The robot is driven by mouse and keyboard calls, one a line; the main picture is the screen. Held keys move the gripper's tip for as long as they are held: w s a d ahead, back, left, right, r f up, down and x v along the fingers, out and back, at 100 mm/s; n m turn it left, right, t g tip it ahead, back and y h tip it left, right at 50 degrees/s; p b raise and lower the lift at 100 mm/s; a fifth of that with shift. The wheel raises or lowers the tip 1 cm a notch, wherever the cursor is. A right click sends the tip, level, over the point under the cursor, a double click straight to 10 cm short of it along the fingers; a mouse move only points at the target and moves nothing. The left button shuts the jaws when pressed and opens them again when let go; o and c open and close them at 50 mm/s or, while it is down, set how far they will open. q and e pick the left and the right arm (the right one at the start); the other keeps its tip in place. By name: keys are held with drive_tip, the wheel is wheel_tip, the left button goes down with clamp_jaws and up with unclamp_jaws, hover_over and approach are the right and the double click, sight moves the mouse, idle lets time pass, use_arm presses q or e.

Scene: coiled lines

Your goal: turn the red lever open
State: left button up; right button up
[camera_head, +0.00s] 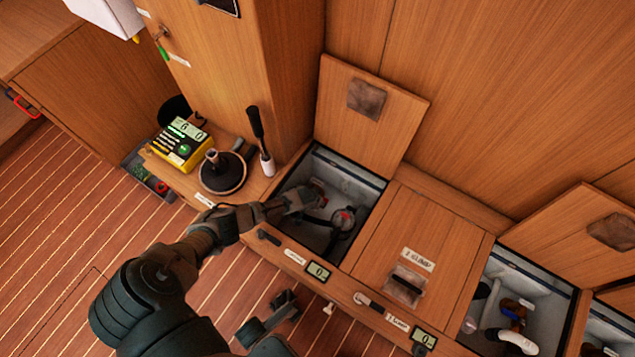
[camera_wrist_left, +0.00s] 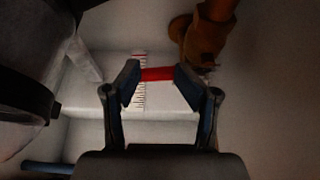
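The red lever (camera_wrist_left: 158,74) shows in the left wrist view as a short red bar between my left gripper's fingertips, beside a bronze-brown fitting (camera_wrist_left: 205,40). My left gripper (camera_wrist_left: 158,84) has its fingers apart, one on each side of the visible red. I cannot tell whether they touch it. In the head view my left gripper (camera_head: 305,198) reaches down into the open left compartment (camera_head: 362,182) and largely hides the lever. My right gripper (camera_head: 268,314) is low in the head view, in front of the lockers, with its fingers apart and empty.
A raised lid (camera_head: 368,108) stands behind the compartment. Inside, a round red-and-grey part (camera_head: 343,219) sits close to my gripper. A closed lid (camera_head: 418,245) lies to the right. A yellow meter (camera_head: 181,143) and an upright black handle (camera_head: 258,135) stand on the left ledge.

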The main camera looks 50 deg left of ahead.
use_arm(q)
drive_tip(key=o, duration=0.4)
drive_tip(key=shift+s+d+f, duration=0.15)
drive_tip(key=shift+d+f, duration=0.15)
drive_tip(key=shift+o, duration=0.7)
drive_tip(key=shift+w+d+r, duration=0.15)
drive_tip(key=shift+w+r, duration=0.05)
drive_tip(key=shift+r, duration=0.1)
drive_tip(key=a+v, duration=0.1)
drive_tip(key=v, duration=1)
drive_tip(key=shift+s+d+r, duration=0.2)
drive_tip(key=shift+d+r, duration=0.15)
drive_tip(key=shift+d, duration=0.05)
